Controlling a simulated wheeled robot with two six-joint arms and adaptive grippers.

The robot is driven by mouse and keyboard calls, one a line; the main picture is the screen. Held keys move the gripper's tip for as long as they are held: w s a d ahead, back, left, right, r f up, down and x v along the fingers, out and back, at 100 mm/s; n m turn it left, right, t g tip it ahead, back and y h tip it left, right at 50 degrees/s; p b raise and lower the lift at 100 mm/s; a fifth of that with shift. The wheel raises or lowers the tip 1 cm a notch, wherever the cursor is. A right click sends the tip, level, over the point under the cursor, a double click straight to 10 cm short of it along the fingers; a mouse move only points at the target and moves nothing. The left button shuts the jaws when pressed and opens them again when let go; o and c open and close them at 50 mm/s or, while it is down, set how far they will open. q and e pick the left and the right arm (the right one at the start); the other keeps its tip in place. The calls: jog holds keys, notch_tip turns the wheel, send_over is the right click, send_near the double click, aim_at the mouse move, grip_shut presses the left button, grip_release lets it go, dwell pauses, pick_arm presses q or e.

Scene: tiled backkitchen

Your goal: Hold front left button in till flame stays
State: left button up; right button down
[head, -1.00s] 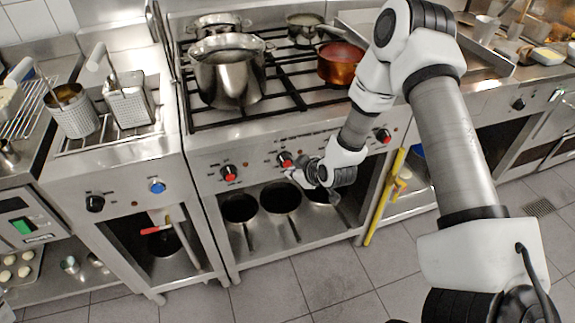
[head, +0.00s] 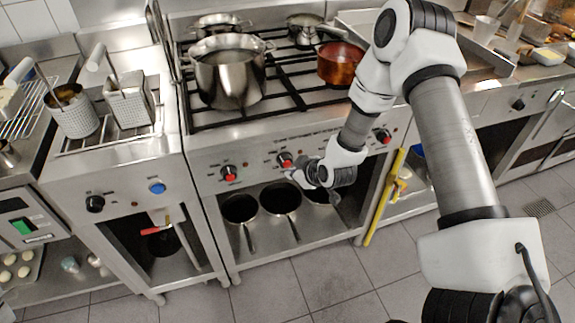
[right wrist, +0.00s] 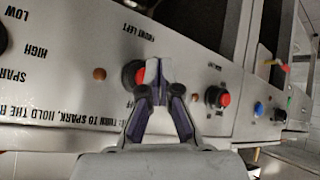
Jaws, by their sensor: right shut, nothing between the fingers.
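The stove's front panel carries several black knobs with red parts. My right gripper (head: 297,174) is shut and empty, with its fingertips at the middle knob (head: 284,159). No flame can be made out on the hob. My left gripper is out of view.
A steel pot (head: 229,75) and a copper pot (head: 341,64) stand on the hob grates. Pans (head: 281,198) lie on the shelf below the panel. A yellow pipe (head: 384,198) runs down at the right.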

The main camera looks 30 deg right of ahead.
jog(key=shift+w, duration=0.15)
jog(key=shift+w+d, duration=0.1)
jog(key=shift+w, duration=0.2)
jog(key=shift+w, duration=0.3)
dwell(0.5)
jog(key=shift+s, duration=0.1)
dwell(3.5)
jog(key=shift+s+p, duration=0.35)
jog(key=shift+s, duration=0.3)
jog(key=s, duration=0.2)
jog(key=s+a+p, duration=0.1)
jog(key=s, duration=0.2)
jog(key=shift+a, duration=0.2)
